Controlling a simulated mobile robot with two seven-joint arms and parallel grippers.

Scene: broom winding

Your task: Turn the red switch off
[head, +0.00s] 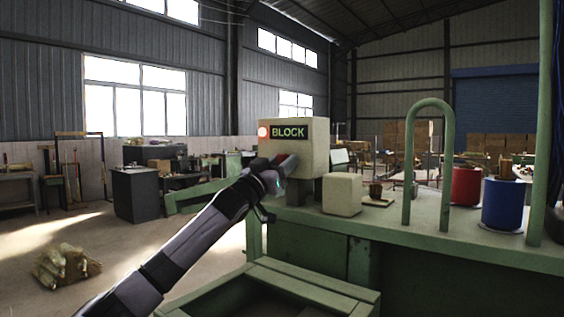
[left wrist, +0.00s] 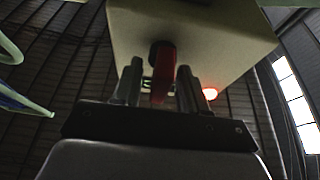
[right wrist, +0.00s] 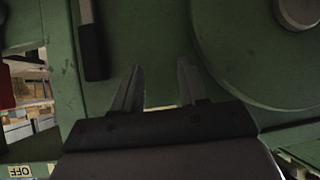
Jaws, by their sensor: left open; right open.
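The red switch (left wrist: 163,78) is a lever on the underside or face of a cream box (left wrist: 205,28), seen from below in the left wrist view. My left gripper (left wrist: 158,80) is open, with one finger on each side of the lever; I cannot tell whether they touch it. There my left gripper (head: 280,168) is at the box's lower left and mostly hides the switch. My right gripper (right wrist: 158,85) is open and empty before a green panel.
A green bench (head: 320,225) bears a small cream block (head: 342,194), a green hoop (head: 408,150), a red spool (head: 466,186) and a blue spool (head: 503,203).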

